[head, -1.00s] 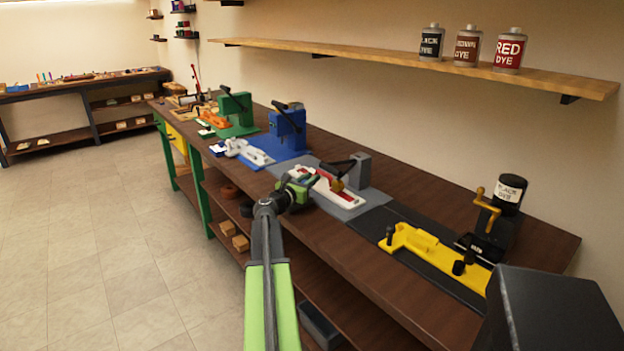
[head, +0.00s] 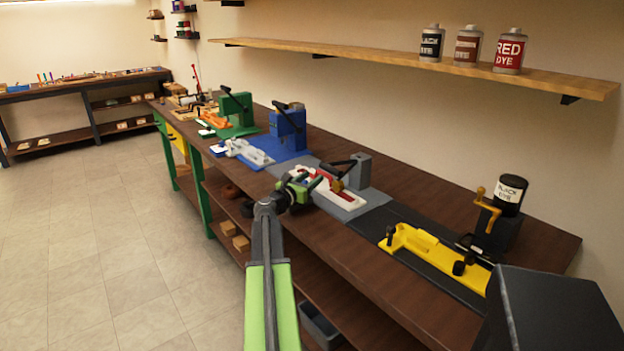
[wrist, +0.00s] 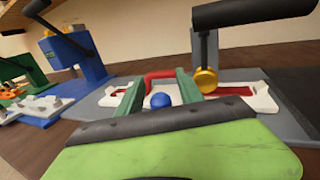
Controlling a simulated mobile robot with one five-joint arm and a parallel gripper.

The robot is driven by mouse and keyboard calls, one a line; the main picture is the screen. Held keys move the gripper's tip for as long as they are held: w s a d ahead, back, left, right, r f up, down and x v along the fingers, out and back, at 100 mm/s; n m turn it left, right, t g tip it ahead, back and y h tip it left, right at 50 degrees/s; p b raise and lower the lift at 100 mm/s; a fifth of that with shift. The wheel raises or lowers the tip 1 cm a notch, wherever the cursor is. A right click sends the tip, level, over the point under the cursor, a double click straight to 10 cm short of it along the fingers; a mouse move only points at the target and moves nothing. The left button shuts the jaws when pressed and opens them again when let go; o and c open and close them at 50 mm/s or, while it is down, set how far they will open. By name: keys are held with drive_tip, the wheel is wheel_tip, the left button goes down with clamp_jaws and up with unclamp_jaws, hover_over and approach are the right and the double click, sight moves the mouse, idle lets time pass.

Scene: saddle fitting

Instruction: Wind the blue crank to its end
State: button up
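The blue machine (head: 288,128), a block on a blue mat with a black-handled arm (head: 290,106) on top, stands on the bench left of and beyond my gripper. It also shows at the upper left of the wrist view (wrist: 82,60). My gripper (head: 312,181) is over the front of the grey mat, apart from the blue machine. In the wrist view its two green fingers (wrist: 160,92) stand apart. A blue ball (wrist: 161,100) and a red bar (wrist: 164,76) show between or just beyond them; I cannot tell whether they touch.
A white and red fixture (wrist: 245,90) lies by my gripper, with a grey machine (head: 360,168) and its black handle behind. A yellow fixture (head: 425,247) and a yellow crank (head: 487,208) stand to the right. A green machine (head: 236,108) stands farther left. The floor at left is clear.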

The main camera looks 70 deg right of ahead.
drive_tip(key=shift+a, duration=0.15)
drive_tip(key=v, duration=1.7)
drive_tip(key=shift+a+f, duration=0.1)
drive_tip(key=shift+a, duration=0.05)
